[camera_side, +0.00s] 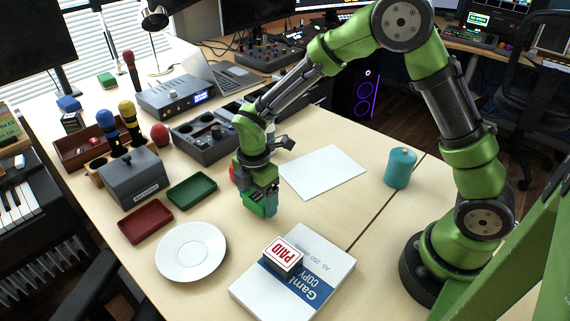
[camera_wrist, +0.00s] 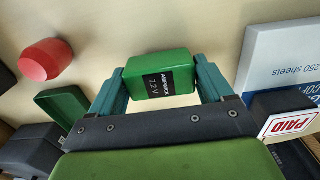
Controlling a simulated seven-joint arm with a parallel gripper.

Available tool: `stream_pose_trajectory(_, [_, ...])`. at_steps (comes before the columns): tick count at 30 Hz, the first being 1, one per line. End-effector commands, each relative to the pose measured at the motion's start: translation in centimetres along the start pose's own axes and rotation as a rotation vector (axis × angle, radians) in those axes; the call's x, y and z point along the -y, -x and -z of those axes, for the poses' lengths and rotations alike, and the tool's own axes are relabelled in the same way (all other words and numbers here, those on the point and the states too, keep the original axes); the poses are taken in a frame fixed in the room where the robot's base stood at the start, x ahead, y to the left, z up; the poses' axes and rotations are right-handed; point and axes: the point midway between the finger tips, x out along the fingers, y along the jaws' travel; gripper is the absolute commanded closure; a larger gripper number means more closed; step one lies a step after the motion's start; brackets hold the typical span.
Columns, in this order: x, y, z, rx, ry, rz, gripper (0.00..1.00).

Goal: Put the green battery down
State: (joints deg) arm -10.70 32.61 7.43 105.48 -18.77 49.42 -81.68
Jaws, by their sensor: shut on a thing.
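The green battery (camera_wrist: 160,75), a block with a black label reading "7.2 V", sits between the two teal fingers of my gripper (camera_wrist: 161,84) in the wrist view. The fingers press on its two ends.
A green tray (camera_side: 192,190), red tray (camera_side: 146,221) and white plate (camera_side: 190,252) lie to the left. A paper ream (camera_side: 325,262) bears a PAID stamp (camera_side: 283,256). A white sheet (camera_side: 322,172) and blue canister (camera_side: 399,168) are right. Bare table surrounds the gripper.

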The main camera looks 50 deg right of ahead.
Motion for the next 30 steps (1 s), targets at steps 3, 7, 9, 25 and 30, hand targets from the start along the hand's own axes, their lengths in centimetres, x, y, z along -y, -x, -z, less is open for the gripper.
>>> stream_pose_trajectory(3, [0.0, -1.1, 0.1, 0.0, 0.001, -0.001, 0.58])
stream_pose_trajectory(7, [0.0, -1.0, 0.1, -0.001, 0.0, -0.003, 0.58])
stream_pose_trajectory(9, [0.0, -1.0, 0.1, -0.001, 0.0, -0.003, 0.58])
stream_pose_trajectory(25, [0.0, -1.2, 0.0, -0.001, 0.0, -0.002, 0.0])
stream_pose_trajectory(30, [-0.1, 0.7, 0.0, -0.002, -0.001, -0.006, 0.0])
